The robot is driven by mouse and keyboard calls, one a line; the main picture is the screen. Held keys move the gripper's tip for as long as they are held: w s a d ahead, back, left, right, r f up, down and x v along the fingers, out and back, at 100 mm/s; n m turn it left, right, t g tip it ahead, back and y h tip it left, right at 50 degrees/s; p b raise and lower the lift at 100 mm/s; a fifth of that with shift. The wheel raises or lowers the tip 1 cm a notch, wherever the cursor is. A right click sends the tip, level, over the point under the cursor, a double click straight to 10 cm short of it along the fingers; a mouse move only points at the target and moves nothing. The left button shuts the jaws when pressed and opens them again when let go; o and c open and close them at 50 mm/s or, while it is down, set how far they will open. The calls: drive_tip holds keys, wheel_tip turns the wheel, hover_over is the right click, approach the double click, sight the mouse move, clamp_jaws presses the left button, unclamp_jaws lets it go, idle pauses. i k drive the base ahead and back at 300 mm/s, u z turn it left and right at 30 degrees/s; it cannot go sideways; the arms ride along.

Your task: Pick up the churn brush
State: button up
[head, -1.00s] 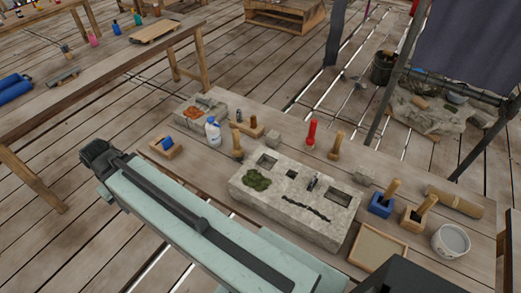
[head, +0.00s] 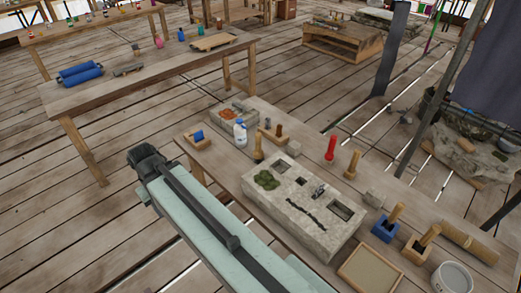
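I cannot tell for sure which thing is the churn brush. Several upright handled tools stand on the near wooden table. A red-handled one (head: 330,150) and a wooden-handled one (head: 352,163) stand behind the pale stone block (head: 275,205). Another wooden-handled one (head: 258,149) stands at the block's far left. Wooden handles also rise from a blue holder (head: 384,231) and a wooden holder (head: 415,252) at the right. My gripper (head: 146,163) is dark, off the table's left edge and apart from all of these. Its fingers are too unclear to read, and I see nothing held.
The near table also bears a white bottle (head: 240,134), a shallow framed tray (head: 370,270), a white bucket (head: 452,279) and a wooden cylinder (head: 470,243). A long table (head: 120,85) with blue rolls stands at upper left. Plank floor lies open between the tables.

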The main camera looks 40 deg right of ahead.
sight(258, 157)
drive_tip(key=u, duration=0.05)
drive_tip(key=i, duration=0.9)
drive_tip(key=z, duration=0.1)
